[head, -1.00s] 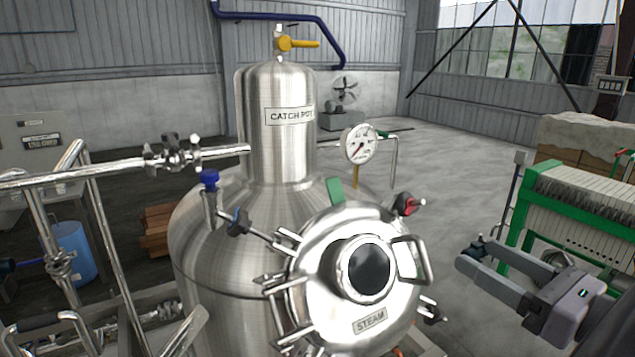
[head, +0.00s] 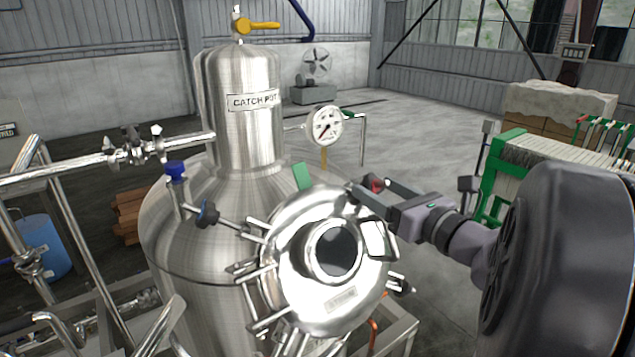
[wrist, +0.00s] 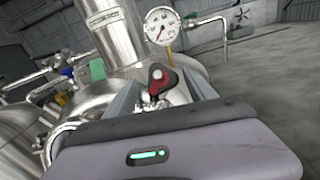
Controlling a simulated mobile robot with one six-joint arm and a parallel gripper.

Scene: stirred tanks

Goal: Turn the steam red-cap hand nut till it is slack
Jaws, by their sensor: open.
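The red-cap hand nut (head: 376,184) sits at the upper right rim of the round steam manway cover (head: 285,262) on the steel tank. In the wrist view the nut (wrist: 162,80) shows its red and black knob between my two fingers. My gripper (head: 370,190) is open, with its fingers on either side of the nut in the head view. I cannot tell whether either finger touches it. The wrist view also shows my gripper (wrist: 162,88) reaching toward the nut. The STEAM plate (head: 341,299) is on the lower part of the cover.
A blue-cap nut (head: 207,213) and a dark nut (head: 402,285) are also on the cover's rim. A pressure gauge (head: 324,126) stands behind the nut. A cover handle (head: 378,240) is just below my gripper. A green-framed filter press (head: 497,165) stands at the right.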

